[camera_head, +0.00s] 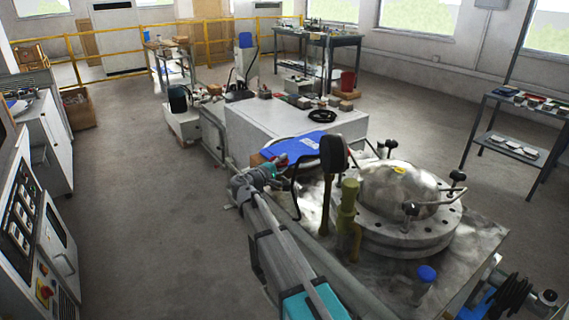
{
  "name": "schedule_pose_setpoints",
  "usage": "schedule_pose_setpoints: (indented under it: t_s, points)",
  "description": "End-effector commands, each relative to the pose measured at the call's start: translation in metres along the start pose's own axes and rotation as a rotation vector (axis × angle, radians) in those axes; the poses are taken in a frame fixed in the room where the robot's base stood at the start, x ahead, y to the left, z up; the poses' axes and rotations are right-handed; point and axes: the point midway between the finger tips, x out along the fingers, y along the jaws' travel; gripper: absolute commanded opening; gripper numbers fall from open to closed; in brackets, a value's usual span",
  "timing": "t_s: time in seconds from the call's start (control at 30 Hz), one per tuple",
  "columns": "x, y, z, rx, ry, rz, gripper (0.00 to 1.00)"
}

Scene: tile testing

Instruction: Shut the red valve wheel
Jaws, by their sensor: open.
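My arm reaches forward from the bottom of the head view, and its wrist is beside the left edge of the metal test rig. My gripper (284,184) is small and dark at the end of the wrist, and it is open with nothing visibly held. A small red part (280,161) shows just above it, close to the blue sheet; it may be the red valve wheel, but its shape is too small to make out. I cannot tell whether the gripper touches it.
A domed steel vessel (398,188) with clamp knobs stands on the rig to the right. A blue knob (427,273) is at its front. A dark upright post (331,160) and a yellow-green cylinder (348,205) stand near the arm. Open floor (150,230) lies left.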

Motion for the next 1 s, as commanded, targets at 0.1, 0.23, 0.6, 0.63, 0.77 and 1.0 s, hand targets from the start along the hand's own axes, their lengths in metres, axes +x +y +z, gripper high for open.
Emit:
schedule_pose_setpoints:
  t_s: [0.1, 0.23, 0.6, 0.63, 0.77, 1.0]
  points:
    - [0.0053, 0.0, -0.0001, 0.0, 0.0, 0.0, 0.53]
    - [0.0067, 0.0, 0.0003, 0.0, 0.0, 0.0, 0.53]
    - [0.0071, 0.0, 0.0009, 0.0, -0.001, 0.0, 0.21]
    - [0.0072, 0.0, 0.0009, 0.0, -0.001, 0.0, 0.16]
    - [0.0073, 0.0, 0.001, 0.0, -0.002, 0.0, 0.0]
    - [0.0078, -0.0001, 0.001, 0.0, -0.007, 0.0, 0.0]
